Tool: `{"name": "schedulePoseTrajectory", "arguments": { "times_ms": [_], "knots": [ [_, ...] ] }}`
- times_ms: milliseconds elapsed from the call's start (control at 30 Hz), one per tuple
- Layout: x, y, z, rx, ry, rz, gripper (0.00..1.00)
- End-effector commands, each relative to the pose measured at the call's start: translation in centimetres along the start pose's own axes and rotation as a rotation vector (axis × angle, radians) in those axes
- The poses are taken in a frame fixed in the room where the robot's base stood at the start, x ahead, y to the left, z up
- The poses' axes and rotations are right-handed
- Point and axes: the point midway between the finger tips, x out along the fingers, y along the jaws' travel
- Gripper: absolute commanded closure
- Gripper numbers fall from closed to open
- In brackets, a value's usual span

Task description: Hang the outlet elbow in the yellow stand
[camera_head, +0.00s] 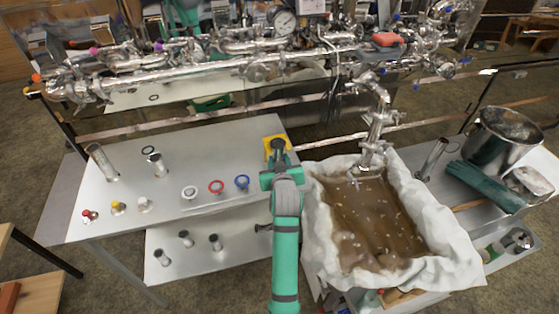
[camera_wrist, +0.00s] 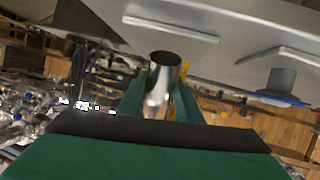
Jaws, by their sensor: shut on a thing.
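The outlet elbow shows in the wrist view as a shiny metal tube (camera_wrist: 162,75) with an open round end. It sits between the two green fingers of my gripper (camera_wrist: 160,95), which is shut on it. Most of its lower part is hidden by the gripper. The yellow stand (camera_head: 287,143) is at the back right corner of the metal table, mostly covered by my gripper (camera_head: 279,160) in the head view. A strip of yellow (camera_wrist: 187,95) shows just behind the elbow in the wrist view. I cannot tell whether elbow and stand touch.
A cloth-lined basin of brown liquid (camera_head: 375,220) stands close to the right of my arm. Shiny pipework (camera_head: 230,65) runs behind.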

Motion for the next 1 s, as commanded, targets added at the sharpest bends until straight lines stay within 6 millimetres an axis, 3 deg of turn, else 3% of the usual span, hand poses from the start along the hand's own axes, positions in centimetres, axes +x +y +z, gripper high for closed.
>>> {"name": "schedulePoseTrajectory", "arguments": {
  "times_ms": [167, 200, 267, 667, 1000],
  "knots": [
    [0.0, 0.0, 0.0, 0.0, 0.001, 0.0, 0.93],
    [0.0, 0.0, 0.0, 0.0, 0.001, 0.0, 0.59],
    [0.0, 0.0, 0.0, 0.0, 0.001, 0.0, 0.46],
    [-0.6, 0.1, 0.1, 0.001, -0.001, 0.002, 0.46],
    [-6.5, 0.1, 0.1, 0.001, 0.001, 0.001, 0.46]
  ]
}}
